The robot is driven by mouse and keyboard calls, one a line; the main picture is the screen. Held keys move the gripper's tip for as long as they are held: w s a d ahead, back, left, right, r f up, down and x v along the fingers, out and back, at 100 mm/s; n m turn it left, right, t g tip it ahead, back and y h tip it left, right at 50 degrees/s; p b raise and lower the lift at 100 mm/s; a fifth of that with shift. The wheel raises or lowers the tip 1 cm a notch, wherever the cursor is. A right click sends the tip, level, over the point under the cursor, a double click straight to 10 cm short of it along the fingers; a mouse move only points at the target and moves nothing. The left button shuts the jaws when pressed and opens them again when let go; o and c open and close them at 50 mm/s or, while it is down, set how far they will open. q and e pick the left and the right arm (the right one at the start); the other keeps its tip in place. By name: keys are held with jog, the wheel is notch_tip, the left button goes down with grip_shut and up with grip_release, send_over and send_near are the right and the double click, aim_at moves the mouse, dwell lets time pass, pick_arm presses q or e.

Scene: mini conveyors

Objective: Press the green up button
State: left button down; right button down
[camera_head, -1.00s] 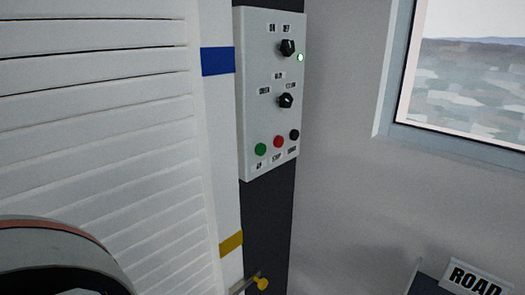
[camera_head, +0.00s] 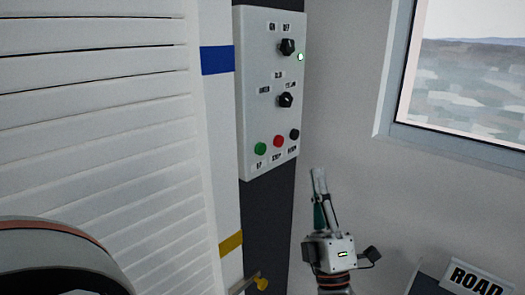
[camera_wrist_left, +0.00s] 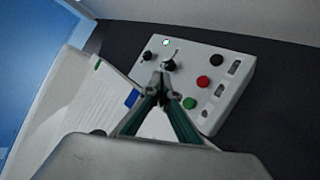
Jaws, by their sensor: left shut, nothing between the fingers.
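The green button (camera_head: 260,149) is at the lower left of the button row on a pale control panel (camera_head: 256,90). It also shows in the left wrist view (camera_wrist_left: 189,103), just right of the fingers. My left gripper (camera_head: 318,172) is shut and empty, fingers pointing up, below and right of the panel in the head view and apart from it. In the left wrist view its fingertips (camera_wrist_left: 160,86) overlap the panel's face. My right gripper is not in view.
A red button (camera_head: 278,141) and a black button (camera_head: 294,134) sit right of the green one. Two black knobs and a lit green lamp (camera_head: 300,57) are above. A white slatted shutter (camera_head: 100,130) is at left. A yellow-tipped lever (camera_head: 262,284) sticks out below the panel.

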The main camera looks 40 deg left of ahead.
aim_at(261, 149)
pick_arm(q)
jog(key=a+n+g+y, duration=0.1)
jog(key=n+g, duration=0.1)
jog(key=a+r+n+g, duration=0.1)
jog(key=n+g, duration=0.1)
jog(key=a+n+g+y, duration=0.1)
jog(key=n+g, duration=0.1)
jog(key=g, duration=0.1)
jog(key=shift+r+n+y, duration=0.2)
jog(key=shift+n+y, duration=0.1)
jog(key=shift+n, duration=0.1)
jog(key=a+p, duration=0.1)
jog(key=a, duration=0.7)
jog(key=shift+w+a, duration=0.35)
jog(key=shift+w, duration=0.05)
jog(key=shift+a, duration=0.1)
dwell(0.8)
jog(key=shift+a+t+p, duration=0.3)
jog(key=shift+p, duration=0.1)
